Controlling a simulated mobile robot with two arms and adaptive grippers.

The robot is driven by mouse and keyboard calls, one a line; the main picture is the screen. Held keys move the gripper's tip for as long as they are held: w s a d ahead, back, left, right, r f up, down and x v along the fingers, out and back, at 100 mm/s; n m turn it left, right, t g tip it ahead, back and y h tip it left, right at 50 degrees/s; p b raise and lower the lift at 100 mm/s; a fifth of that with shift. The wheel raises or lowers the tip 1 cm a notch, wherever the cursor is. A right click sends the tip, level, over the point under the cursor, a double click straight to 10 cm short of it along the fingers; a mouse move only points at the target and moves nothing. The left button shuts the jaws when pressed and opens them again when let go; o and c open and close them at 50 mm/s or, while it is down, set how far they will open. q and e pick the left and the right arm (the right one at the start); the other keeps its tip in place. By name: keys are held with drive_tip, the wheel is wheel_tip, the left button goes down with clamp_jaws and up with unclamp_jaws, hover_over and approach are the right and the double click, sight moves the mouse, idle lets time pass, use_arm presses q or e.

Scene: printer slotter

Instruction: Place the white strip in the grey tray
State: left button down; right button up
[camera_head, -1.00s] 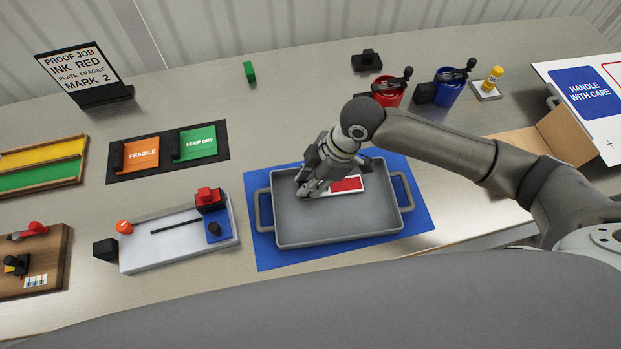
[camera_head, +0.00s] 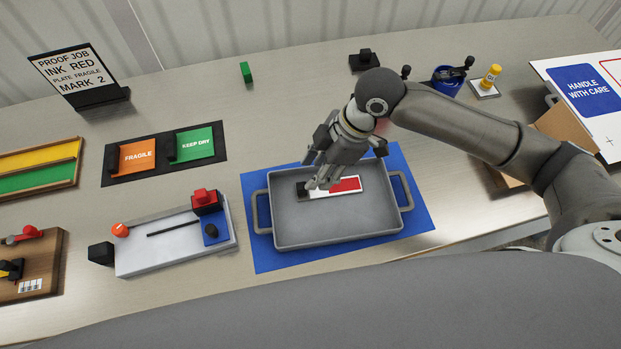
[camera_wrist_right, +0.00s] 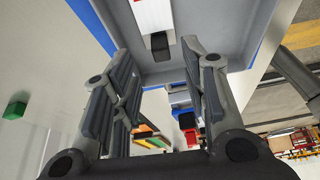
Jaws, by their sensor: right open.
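The white strip (camera_head: 345,186) has a red section and a black grip block at its left end. It lies in the grey tray (camera_head: 340,237), towards its back wall. My right gripper (camera_head: 318,182) is just above the strip in the head view and hides part of it. In the right wrist view the strip (camera_wrist_right: 153,14) and its black block show beyond the open fingers of my right gripper (camera_wrist_right: 157,62), with nothing between them. My left gripper is not in view.
The tray stands on a blue mat (camera_head: 415,212). To its left is a white board (camera_head: 165,258) with a red-and-blue fixture. Orange and green plates (camera_head: 138,155) lie behind that.

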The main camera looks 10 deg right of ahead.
drive_tip(key=v, duration=0.6)
drive_tip(key=shift+r+b, duration=0.15)
drive_tip(key=shift+b, duration=0.2)
drive_tip(key=shift+d, duration=0.1)
